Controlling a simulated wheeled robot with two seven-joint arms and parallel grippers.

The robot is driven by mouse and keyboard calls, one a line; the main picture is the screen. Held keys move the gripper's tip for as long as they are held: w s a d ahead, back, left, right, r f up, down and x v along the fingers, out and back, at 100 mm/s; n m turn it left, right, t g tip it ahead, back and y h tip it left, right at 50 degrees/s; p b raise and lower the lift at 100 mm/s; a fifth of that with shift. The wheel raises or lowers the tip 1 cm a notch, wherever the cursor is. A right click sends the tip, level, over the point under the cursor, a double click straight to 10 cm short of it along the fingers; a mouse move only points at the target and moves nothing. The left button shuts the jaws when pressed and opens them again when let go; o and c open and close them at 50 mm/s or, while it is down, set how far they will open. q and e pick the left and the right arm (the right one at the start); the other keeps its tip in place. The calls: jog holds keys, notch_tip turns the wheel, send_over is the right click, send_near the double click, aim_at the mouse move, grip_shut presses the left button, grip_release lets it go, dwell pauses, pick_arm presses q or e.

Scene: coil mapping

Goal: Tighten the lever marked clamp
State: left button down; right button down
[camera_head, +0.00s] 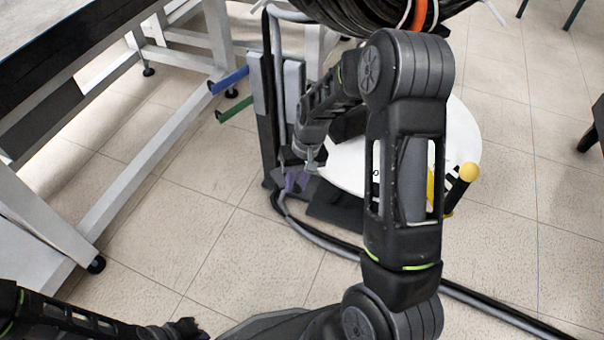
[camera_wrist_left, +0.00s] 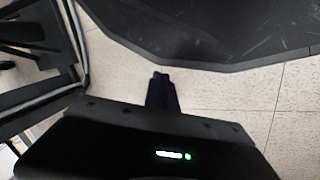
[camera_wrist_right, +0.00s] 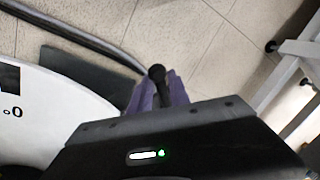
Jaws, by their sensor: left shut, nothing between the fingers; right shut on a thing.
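My right gripper (camera_head: 298,181) has purple fingertips and is low beside the upright post, at the left edge of the white disc (camera_head: 462,130). In the right wrist view the right gripper (camera_wrist_right: 158,96) is shut on a dark lever (camera_wrist_right: 157,73) with a rounded end, which sticks up between its fingers. In the head view my arm and gripper hide most of this lever. I cannot read a clamp mark on it. My left gripper (camera_wrist_left: 161,88) is shut and empty, over open floor.
A blue bar (camera_head: 229,80) and a green bar (camera_head: 232,110) stick out left from the post (camera_head: 265,115). A yellow-knobbed handle (camera_head: 468,172) stands right of the disc. A black coil (camera_head: 350,12) hangs above. A grey tube (camera_head: 480,300) crosses the floor. A bench frame (camera_head: 150,165) stands left.

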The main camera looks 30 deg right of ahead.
jog(key=shift+w+a+m+t+h+p, duration=0.15)
jog(key=shift+w+a+m+p, duration=0.15)
jog(key=shift+a+m+p, duration=0.6)
jog(key=shift+w+a+m+t+h+p, duration=0.1)
jog(key=shift+w+a+m+t+p, duration=0.3)
jog(key=shift+m, duration=0.9)
jog(key=shift+w+a+m+g+h+p, duration=0.15)
jog(key=shift+a+m+p, duration=0.35)
jog(key=shift+m+p, duration=0.5)
jog(key=shift+w, duration=0.1)
jog(key=c, duration=1.3)
grip_release()
jog(key=shift+c, duration=0.2)
notch_tip(320, 180, up, 8)
jog(key=s+p, duration=0.1)
jog(key=p, duration=0.1)
jog(key=shift+d+f, duration=0.2)
jog(key=shift+d, duration=0.25)
